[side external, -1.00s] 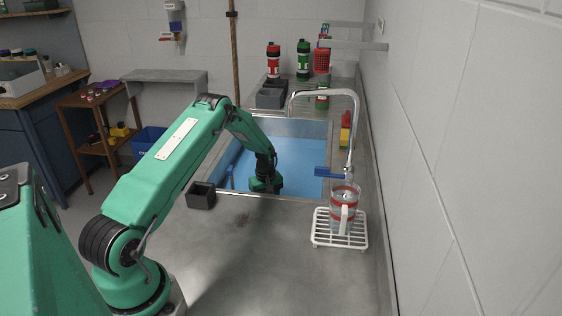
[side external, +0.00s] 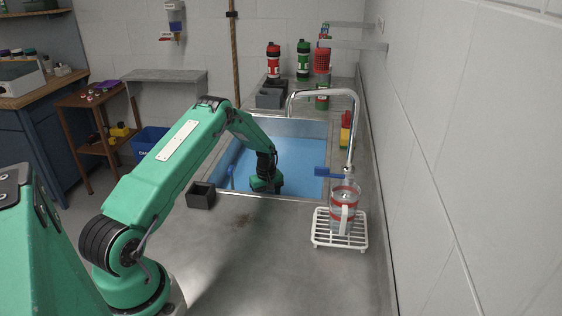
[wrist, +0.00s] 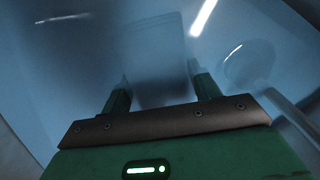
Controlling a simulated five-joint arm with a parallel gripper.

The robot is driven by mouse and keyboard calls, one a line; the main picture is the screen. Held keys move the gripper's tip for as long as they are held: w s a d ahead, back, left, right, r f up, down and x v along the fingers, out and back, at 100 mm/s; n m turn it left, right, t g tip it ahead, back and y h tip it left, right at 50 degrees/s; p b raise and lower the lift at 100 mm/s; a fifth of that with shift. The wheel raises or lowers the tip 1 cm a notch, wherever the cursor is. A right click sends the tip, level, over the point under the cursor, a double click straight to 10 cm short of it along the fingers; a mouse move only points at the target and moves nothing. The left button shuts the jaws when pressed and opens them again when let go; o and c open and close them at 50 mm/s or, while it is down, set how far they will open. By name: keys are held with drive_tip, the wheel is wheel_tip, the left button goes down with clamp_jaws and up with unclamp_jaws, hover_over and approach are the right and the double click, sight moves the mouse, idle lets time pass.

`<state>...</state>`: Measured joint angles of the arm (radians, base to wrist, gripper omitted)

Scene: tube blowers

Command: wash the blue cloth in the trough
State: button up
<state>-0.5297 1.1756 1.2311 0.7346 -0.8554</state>
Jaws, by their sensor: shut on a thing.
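The trough (side external: 300,128) is sunk in the grey counter and holds blue water (side external: 300,163). My gripper (side external: 265,184) is down inside the trough near its front edge; its fingertips are hidden in the side view. In the wrist view my gripper (wrist: 158,78) has two green fingers standing apart, with a dim blue-grey, flat, roughly rectangular piece, the blue cloth (wrist: 156,62), between and beyond them. The gripper is shut on it. The cloth's edges are blurred, and the cloth cannot be made out in the side view.
A tap (side external: 355,125) arches over the trough's right side, with a blue lever (side external: 325,171). A glass jug (side external: 344,205) stands on a white rack (side external: 325,236) at right. A small black box (side external: 201,196) sits at the front left corner. Bottles (side external: 303,62) stand behind.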

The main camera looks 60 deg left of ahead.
drive_tip(key=shift+s+d, duration=0.35)
drive_tip(key=shift+s, duration=0.05)
idle(0.9)
drive_tip(key=shift+w+a, duration=0.1)
drive_tip(key=shift+w+a, duration=0.25)
drive_tip(key=shift+w, duration=0.1)
idle(0.4)
drive_tip(key=shift+r, duration=0.15)
wheel_tip(320, 180, up, 18)
idle(2.9)
